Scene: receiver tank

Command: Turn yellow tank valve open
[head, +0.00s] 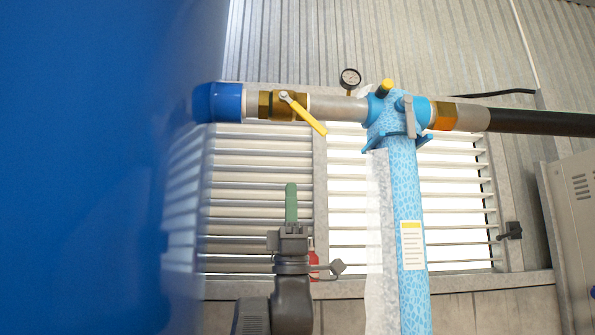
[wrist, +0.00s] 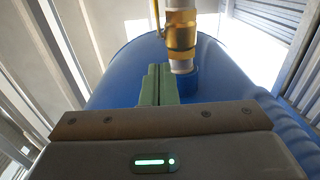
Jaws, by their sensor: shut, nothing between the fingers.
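The yellow valve handle (head: 304,115) slants down to the right from the brass valve body (head: 276,105) on the pipe beside the blue tank (head: 90,150). In the wrist view the brass valve (wrist: 181,35) is at the top, with part of the yellow handle (wrist: 156,15) at its left. My gripper (head: 291,187) points up with its green fingers together, below the valve and apart from the handle. In the wrist view my gripper's fingers (wrist: 158,70) are shut and empty, with the blue tank (wrist: 115,70) behind them.
A blue patterned post (head: 408,230) with a fitting, a grey lever (head: 409,117) and a gauge (head: 350,78) stands right of my gripper. A black hose (head: 540,121) runs off right. A grey cabinet (head: 575,220) is at far right. The space between my gripper and the pipe looks clear.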

